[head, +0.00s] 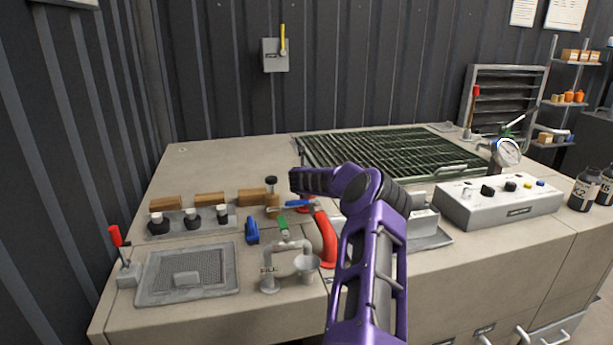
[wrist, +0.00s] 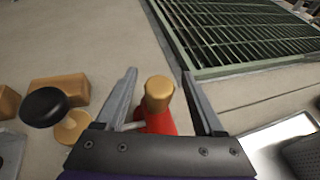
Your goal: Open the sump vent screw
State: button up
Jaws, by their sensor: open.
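My gripper (wrist: 158,75) is open in the wrist view, with one finger on each side of a brass-topped red fitting (wrist: 158,95). There are visible gaps between the brass top and both fingers. A thin pale rod sticks out to the left of the fitting. A black round knob (wrist: 44,106) over a brass base stands left of the gripper, outside the fingers; it also shows in the head view (head: 271,181). No label shows which part is the sump vent screw. In the head view my purple arm reaches over the pump fittings and hides part of them.
Wooden blocks (wrist: 58,89) lie to the left. A green grate (wrist: 245,35) lies behind. The bench's back left is clear.

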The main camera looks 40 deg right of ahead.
grip_shut()
